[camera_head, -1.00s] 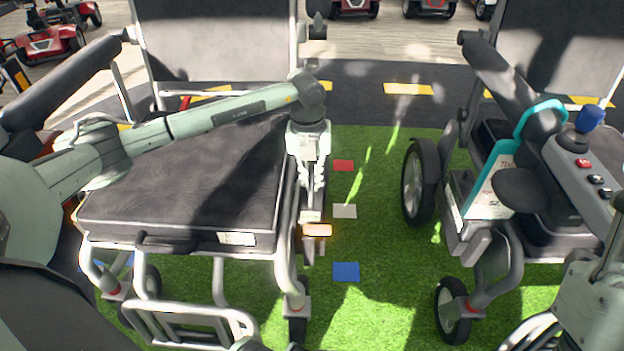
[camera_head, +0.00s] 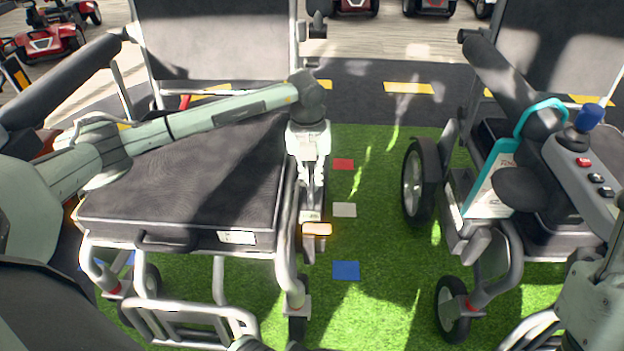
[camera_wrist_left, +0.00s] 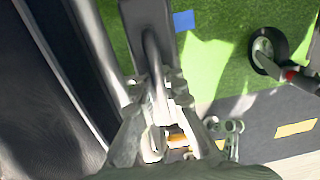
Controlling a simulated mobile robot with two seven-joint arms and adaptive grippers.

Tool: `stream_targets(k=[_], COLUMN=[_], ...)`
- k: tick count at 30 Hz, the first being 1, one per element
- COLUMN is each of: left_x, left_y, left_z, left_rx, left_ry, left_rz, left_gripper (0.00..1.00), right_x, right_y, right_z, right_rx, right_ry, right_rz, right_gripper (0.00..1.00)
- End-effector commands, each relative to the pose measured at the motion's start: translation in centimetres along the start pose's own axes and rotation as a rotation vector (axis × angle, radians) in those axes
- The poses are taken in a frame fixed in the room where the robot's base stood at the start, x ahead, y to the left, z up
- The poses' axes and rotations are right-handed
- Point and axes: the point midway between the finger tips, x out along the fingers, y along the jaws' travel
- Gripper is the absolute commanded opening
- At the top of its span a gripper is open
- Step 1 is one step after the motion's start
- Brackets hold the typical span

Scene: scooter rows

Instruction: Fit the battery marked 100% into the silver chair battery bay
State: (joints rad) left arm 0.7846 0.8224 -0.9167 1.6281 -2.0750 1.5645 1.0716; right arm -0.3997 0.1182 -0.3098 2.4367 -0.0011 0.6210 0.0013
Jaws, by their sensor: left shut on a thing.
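The chair on the left (camera_head: 180,190) has a silver tube frame and a dark seat. My left gripper (camera_head: 311,184) is at the right side of this seat, pointing down. It is shut on the handle of a dark battery (camera_head: 311,205), which stands beside the seat's right edge, above a small amber-lit piece (camera_head: 316,229). In the left wrist view my fingers (camera_wrist_left: 160,95) close around the dark loop handle of the battery (camera_wrist_left: 138,22). The battery's charge mark cannot be read, and how deep it sits is hidden. My right gripper is not in view.
A second chair (camera_head: 425,185) stands at the right, with a teal-framed unit (camera_head: 490,190) on its side and a joystick with a blue knob (camera_head: 589,117). Green turf with red, white and blue (camera_head: 346,271) patches lies between the chairs. Red scooters (camera_head: 50,40) stand behind.

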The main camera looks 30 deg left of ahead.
Motion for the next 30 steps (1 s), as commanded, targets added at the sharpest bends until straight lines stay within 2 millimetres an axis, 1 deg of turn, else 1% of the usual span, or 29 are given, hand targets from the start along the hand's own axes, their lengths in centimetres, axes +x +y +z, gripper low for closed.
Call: stream_targets(k=[1,6,7,12,13,19,20,23,26,29,30], left_x=[-0.3,-0.3,-0.3,-0.2,-0.2,-0.1,0.2,0.0,-1.1,-2.9,-3.8], left_y=[-0.1,-0.1,-0.1,-0.1,-0.1,0.0,0.1,0.1,0.0,0.0,0.0], left_z=[0.2,0.2,0.2,0.1,0.1,0.1,-0.1,-0.1,0.0,0.0,0.1], left_rx=[0.000,0.000,0.000,0.000,0.000,0.000,0.000,0.000,-0.001,0.001,0.001], left_ry=[-0.005,-0.005,-0.005,-0.004,-0.003,-0.002,0.004,0.002,0.000,-0.002,-0.004], left_rz=[-0.005,-0.005,-0.005,-0.003,-0.003,-0.001,0.003,0.002,0.001,-0.001,-0.001], left_gripper=[0.00,0.00,0.11,0.32,0.35,0.35,0.35,0.35,0.35,0.35,0.35], right_x=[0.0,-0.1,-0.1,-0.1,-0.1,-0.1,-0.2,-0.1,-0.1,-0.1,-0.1], right_y=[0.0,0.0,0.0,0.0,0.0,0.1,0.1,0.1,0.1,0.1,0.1], right_z=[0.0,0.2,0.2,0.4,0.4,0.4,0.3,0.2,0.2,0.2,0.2], right_rx=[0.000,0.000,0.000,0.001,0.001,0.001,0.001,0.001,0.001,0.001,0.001], right_ry=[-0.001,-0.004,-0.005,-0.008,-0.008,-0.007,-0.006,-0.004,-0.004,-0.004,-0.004], right_rz=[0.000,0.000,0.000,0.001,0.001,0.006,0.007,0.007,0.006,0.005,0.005], right_gripper=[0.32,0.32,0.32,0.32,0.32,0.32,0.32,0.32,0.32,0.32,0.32])
